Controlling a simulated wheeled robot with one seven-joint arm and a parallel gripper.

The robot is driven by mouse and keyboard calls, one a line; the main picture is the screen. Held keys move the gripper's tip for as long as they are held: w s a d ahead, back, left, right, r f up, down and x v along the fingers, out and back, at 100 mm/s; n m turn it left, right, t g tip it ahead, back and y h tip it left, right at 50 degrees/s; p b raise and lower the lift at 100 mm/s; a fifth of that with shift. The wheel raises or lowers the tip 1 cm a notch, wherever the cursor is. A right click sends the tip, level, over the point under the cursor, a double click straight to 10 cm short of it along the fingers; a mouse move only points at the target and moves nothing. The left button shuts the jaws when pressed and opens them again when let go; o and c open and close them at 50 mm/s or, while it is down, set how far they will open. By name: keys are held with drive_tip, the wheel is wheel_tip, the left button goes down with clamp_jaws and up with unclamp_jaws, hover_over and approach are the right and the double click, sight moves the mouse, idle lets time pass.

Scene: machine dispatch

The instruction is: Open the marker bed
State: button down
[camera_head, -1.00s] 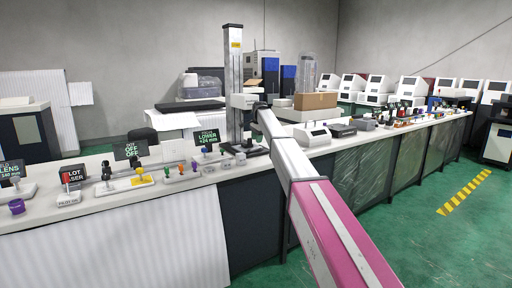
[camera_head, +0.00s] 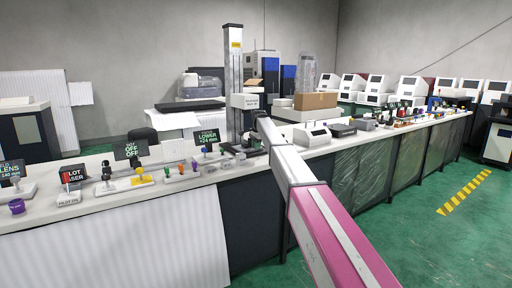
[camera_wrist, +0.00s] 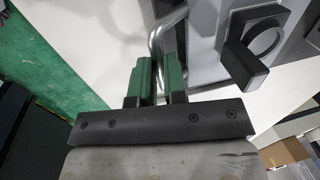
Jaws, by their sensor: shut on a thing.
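In the wrist view, my gripper (camera_wrist: 160,78) has its two green fingers close together around a bent metal handle (camera_wrist: 158,38). The handle stands off a grey panel (camera_wrist: 205,45). A black knob or latch (camera_wrist: 255,48) with a round ring sits on this panel, to the right of the fingers. In the head view, the marker's tall column (camera_head: 234,75) rises from the bench, with a white labelled block (camera_head: 247,100) on it. My arm covers part of this area, and my fingers are hidden there. I cannot tell the bed's exact outline.
The long white bench (camera_head: 120,205) carries several small fixtures and signs to the left. A cardboard box (camera_head: 316,100) and a white device (camera_head: 312,136) stand right of the column. The green floor (camera_head: 430,215) in front is clear.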

drive_tip(key=s+d, duration=0.8)
drive_tip(key=s, duration=0.4)
drive_tip(key=c, duration=1.2)
unclamp_jaws()
drive_tip(key=shift+o, duration=0.2)
drive_tip(key=shift+w+r, duration=0.1)
wheel_tip(320, 180, up, 10)
drive_tip(key=s+d, duration=0.1)
drive_tip(key=shift+s+r, duration=0.2)
drive_tip(key=shift+s, duration=0.15)
drive_tip(key=shift+d, duration=0.1)
